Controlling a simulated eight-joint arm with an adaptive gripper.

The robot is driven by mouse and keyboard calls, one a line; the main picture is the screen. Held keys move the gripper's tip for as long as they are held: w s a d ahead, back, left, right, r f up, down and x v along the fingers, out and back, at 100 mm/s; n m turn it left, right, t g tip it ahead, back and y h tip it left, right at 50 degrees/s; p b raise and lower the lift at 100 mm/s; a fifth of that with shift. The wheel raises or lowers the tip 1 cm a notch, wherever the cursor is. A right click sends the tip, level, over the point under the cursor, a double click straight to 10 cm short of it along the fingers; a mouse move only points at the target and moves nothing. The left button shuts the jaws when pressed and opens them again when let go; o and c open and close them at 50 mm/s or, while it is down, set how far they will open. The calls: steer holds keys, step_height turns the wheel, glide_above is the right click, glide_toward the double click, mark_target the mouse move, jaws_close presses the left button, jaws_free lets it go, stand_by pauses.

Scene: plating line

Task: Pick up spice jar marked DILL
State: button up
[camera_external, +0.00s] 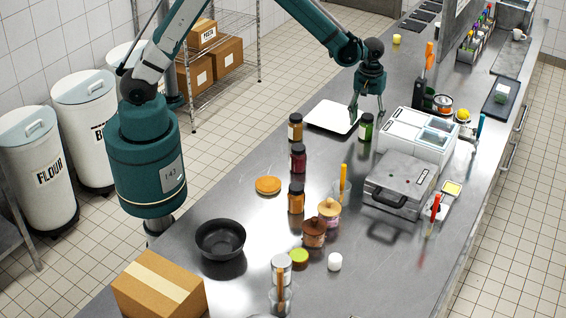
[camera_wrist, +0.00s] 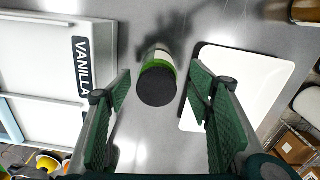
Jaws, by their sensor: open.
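A jar with green contents, a black lid and a pale label (camera_external: 366,129) stands upright on the steel counter, just beyond the white board's right edge. It also shows in the wrist view (camera_wrist: 158,80), lid towards me. Its label text cannot be read, so I cannot confirm that it says DILL. My gripper (camera_external: 367,115) is above the jar, fingers pointing down. In the wrist view my gripper (camera_wrist: 159,86) is open, its green pads apart on either side of the jar with gaps between; the jar is not held.
A white board (camera_external: 331,117) lies left of the jar. A white dispenser box (camera_external: 415,140) is close on the right; its side reads VANILLA (camera_wrist: 82,60) in the wrist view. Other dark-lidded jars (camera_external: 297,159) stand nearer the camera. A black bowl (camera_external: 220,240) sits near the front.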

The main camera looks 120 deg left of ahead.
mark_target(366, 130)
steer(key=shift+w+a+f, duration=0.1)
steer(key=shift+f, duration=1.2)
steer(key=shift+w+f, duration=0.1)
steer(key=shift+f, duration=1.2)
steer(key=c, duration=1.1)
steer(key=shift+r, duration=0.1)
steer(key=shift+r, duration=4.9)
